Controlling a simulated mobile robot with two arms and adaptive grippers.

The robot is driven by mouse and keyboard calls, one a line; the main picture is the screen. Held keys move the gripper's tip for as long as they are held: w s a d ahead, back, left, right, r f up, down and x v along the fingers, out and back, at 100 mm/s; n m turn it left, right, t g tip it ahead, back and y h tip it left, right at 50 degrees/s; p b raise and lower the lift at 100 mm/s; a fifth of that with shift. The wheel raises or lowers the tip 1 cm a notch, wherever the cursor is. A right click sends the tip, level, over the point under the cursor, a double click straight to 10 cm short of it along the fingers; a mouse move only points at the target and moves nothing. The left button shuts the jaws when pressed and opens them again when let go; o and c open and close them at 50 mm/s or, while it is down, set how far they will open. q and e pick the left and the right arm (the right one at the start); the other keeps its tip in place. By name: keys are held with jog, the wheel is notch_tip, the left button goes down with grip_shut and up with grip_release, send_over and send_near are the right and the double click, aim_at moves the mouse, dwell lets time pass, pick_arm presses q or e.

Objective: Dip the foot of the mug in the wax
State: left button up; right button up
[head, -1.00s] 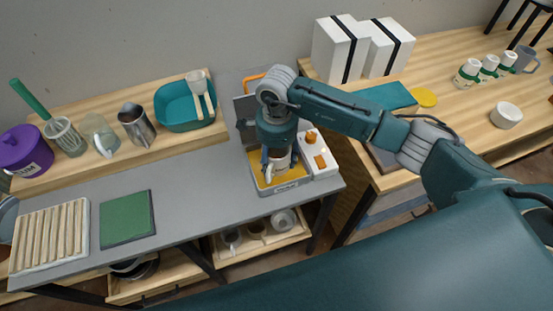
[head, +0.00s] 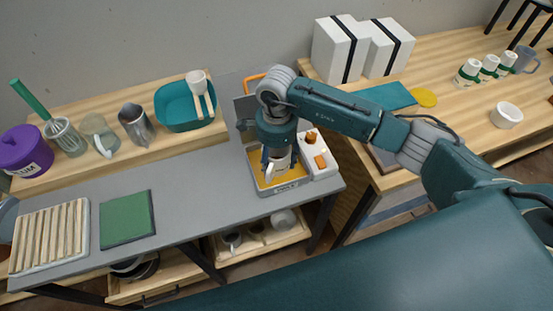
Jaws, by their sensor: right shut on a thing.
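My right gripper (head: 276,156) points down over the wax pan (head: 279,188), a grey rectangular pan with yellow wax (head: 263,187) in it. The gripper is shut on a pale mug (head: 279,166), whose white handle faces the front left. The mug is inside the pan's outline, low over or in the wax. Its foot is hidden, so I cannot tell whether it touches the wax.
A white control box with orange parts (head: 320,160) adjoins the pan on the right, and a grey lid (head: 246,108) stands behind. A green pad (head: 127,218) and a slatted wooden rack (head: 49,236) lie left. Grey table (head: 190,200) is clear between pad and pan.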

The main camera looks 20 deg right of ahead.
jog(key=shift+r, duration=0.1)
jog(key=shift+r+p, duration=0.55)
jog(key=shift+r, duration=0.9)
notch_tip(320, 180, up, 7)
jog(key=p, duration=0.3)
dwell(0.6)
